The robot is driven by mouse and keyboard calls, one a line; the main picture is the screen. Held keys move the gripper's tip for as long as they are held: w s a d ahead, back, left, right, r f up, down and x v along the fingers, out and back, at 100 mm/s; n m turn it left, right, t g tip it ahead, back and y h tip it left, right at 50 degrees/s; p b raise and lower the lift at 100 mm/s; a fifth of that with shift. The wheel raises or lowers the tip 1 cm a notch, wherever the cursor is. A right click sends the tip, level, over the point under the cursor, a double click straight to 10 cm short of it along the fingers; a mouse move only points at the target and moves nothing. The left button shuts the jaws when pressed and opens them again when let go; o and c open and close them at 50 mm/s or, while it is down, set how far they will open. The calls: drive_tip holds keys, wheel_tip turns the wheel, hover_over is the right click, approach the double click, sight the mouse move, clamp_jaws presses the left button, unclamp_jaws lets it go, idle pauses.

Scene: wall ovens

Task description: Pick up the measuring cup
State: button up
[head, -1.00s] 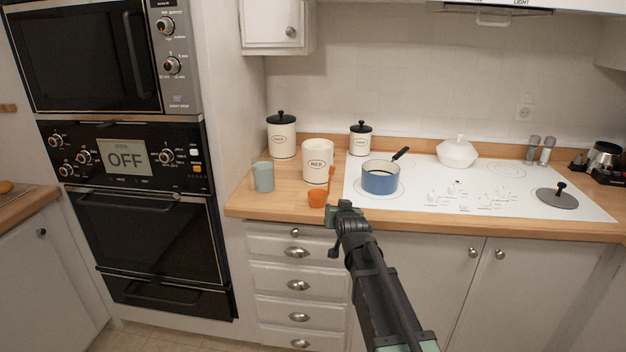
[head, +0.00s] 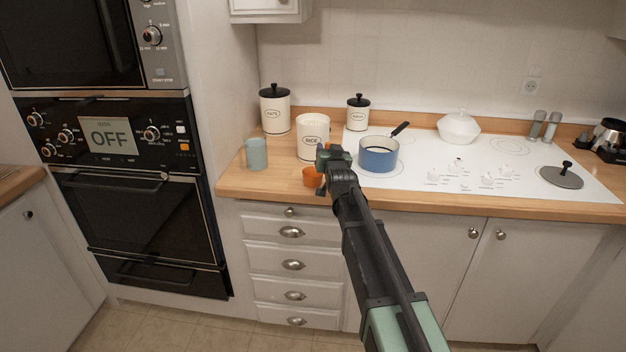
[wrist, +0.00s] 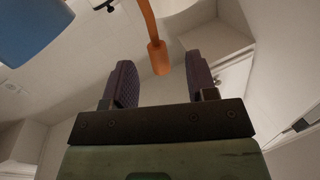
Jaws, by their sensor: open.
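The orange measuring cup (head: 312,177) sits on the wooden counter near its front edge, in front of the rice canister. In the head view its upper right part and handle are hidden behind my gripper (head: 332,157). In the wrist view the orange handle (wrist: 152,35) comes down from the top, its end between my two open fingers (wrist: 160,78). I see clear gaps on both sides of the handle, and neither finger visibly touches it.
An open white rice canister (head: 313,138) stands just behind the cup, and a teal cup (head: 256,154) stands to its left. A blue pot (head: 377,158) is on the white cooktop (head: 440,186) to the right. Bare counter (head: 283,190) lies to the front left.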

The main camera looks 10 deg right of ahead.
drive_tip(key=w, duration=0.5)
drive_tip(key=shift+f, duration=0.1)
drive_tip(key=shift+s, duration=0.1)
clamp_jaws()
